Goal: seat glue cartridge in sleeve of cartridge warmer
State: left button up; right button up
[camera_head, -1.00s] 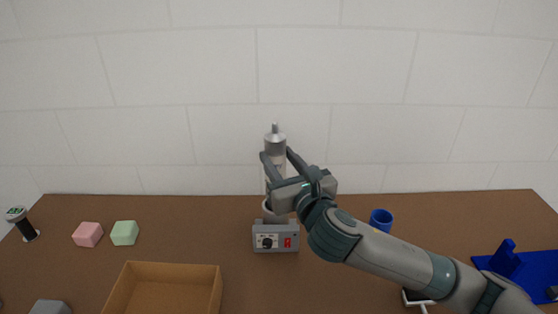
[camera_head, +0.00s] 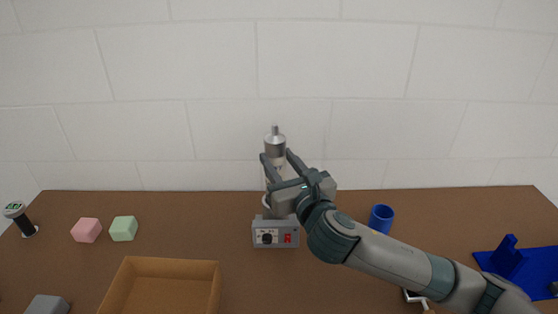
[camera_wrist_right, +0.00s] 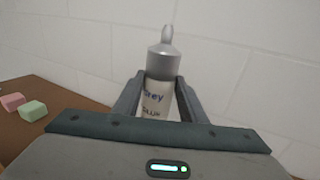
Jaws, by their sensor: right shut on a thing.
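The glue cartridge (camera_head: 275,148) is a grey-white cylinder with a narrow nozzle on top. It stands upright above the cartridge warmer (camera_head: 275,233), a grey box with a black knob and a red display. My right gripper (camera_head: 273,163) is shut on the cartridge from the right. In the right wrist view the cartridge (camera_wrist_right: 158,97) sits between both fingers, with part of a printed label showing. The warmer's pale sleeve is mostly hidden behind my gripper, and I cannot tell how deep the cartridge's lower end is in it. My left gripper is not in view.
An open cardboard box (camera_head: 165,262) is at the front left. A pink block (camera_head: 86,230) and a green block (camera_head: 123,229) lie behind it. A blue cup (camera_head: 381,218) stands right of the warmer. A blue fixture (camera_head: 508,258) is at the far right.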

jog(key=shift+p, duration=0.4)
dwell(0.4)
jog(key=shift+f+b, duration=0.3)
jog(key=shift+f, duration=0.25)
jog(key=shift+f+b, duration=0.85)
jog(key=shift+f, duration=1)
jog(key=shift+s+d+f+b, duration=0.1)
jog(key=shift+d+f+b, duration=0.1)
jog(key=shift+f+b, duration=0.3)
